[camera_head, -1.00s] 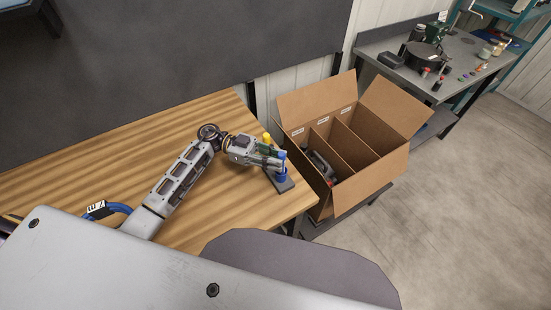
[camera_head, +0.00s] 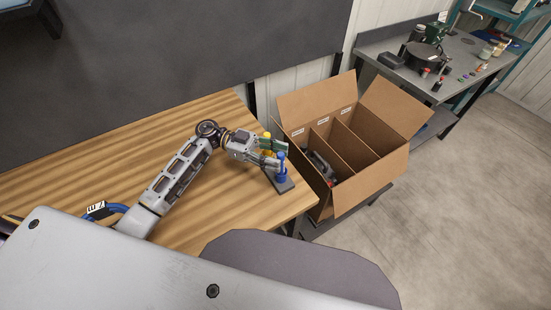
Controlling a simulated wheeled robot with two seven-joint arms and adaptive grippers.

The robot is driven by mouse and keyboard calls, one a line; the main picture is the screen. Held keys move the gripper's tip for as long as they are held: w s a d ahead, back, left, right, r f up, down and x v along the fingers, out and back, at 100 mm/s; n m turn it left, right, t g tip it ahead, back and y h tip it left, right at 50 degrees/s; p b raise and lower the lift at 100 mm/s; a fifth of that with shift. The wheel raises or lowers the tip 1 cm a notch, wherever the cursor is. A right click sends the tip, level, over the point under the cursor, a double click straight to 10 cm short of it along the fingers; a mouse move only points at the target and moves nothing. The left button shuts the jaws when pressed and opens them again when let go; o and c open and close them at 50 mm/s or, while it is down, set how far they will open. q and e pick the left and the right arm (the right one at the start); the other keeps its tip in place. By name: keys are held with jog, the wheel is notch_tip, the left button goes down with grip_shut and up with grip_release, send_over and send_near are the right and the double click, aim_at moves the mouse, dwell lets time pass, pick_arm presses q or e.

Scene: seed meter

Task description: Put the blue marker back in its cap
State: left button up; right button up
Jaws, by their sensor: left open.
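The blue marker (camera_head: 281,164) stands upright at the near end of a dark holder block (camera_head: 285,187) on the wooden table. Its lower end meets a wider blue piece (camera_head: 281,177) on the block, which looks like its cap; how deep it sits cannot be told. A yellow marker (camera_head: 266,141) stands farther back, partly hidden by my gripper. My left gripper (camera_head: 273,154) is open, its fingers spread just left of and behind the blue marker, with nothing visibly held. My right gripper is not in view.
A cardboard box (camera_head: 372,170) with dividers stands open right of the table (camera_head: 225,210), a dark tool (camera_head: 322,167) inside. A grey bench (camera_head: 455,70) with several small items is at the back right. The table left of my arm is clear.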

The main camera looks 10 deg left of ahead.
pick_arm(q)
notch_tip(320, 180, up, 8)
dwell(0.5)
dwell(0.6)
